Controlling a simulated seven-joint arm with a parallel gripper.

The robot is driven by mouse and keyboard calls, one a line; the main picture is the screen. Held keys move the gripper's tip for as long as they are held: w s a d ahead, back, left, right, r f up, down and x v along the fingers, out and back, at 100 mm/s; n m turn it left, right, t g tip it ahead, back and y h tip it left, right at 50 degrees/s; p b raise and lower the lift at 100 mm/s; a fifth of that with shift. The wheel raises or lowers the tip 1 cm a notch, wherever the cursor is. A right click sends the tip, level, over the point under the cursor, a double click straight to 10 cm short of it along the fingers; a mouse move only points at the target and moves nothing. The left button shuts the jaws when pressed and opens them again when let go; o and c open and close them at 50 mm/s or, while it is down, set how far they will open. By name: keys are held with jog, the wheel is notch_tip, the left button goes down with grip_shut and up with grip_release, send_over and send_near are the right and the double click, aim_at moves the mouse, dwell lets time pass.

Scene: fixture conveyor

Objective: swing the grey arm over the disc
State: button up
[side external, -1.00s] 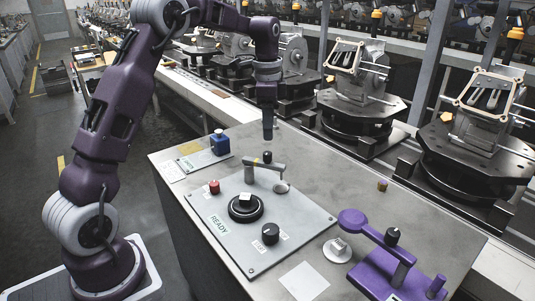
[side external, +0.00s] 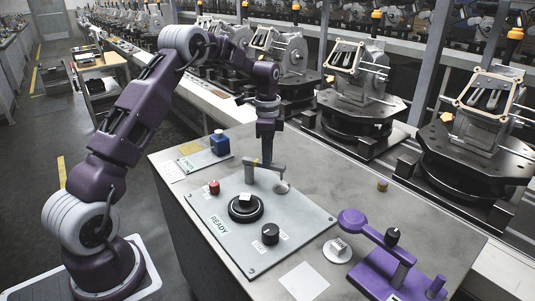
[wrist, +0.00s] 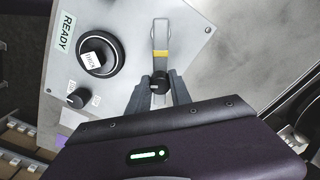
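The grey arm (side external: 266,165) is a short bar with a yellow band on a post on the control panel; it also shows in the wrist view (wrist: 160,35). A black knob (wrist: 160,84) stands at its near end. My gripper (wrist: 160,76) is down at this knob, with one finger on each side of it; the fingers look open, with no clear contact. A black disc (side external: 245,208) with a white labelled block on it sits beside the arm; it also shows in the wrist view (wrist: 99,53). A small pale disc (side external: 282,187) lies below the arm's free end.
The panel (side external: 216,220) also carries a red button (side external: 214,187) and a black dial (side external: 271,234). A purple fixture (side external: 385,275) and a white knob (side external: 337,250) stand at right front. The grey tabletop between is mostly clear.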

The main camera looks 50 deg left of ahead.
grip_shut()
dwell(1.1)
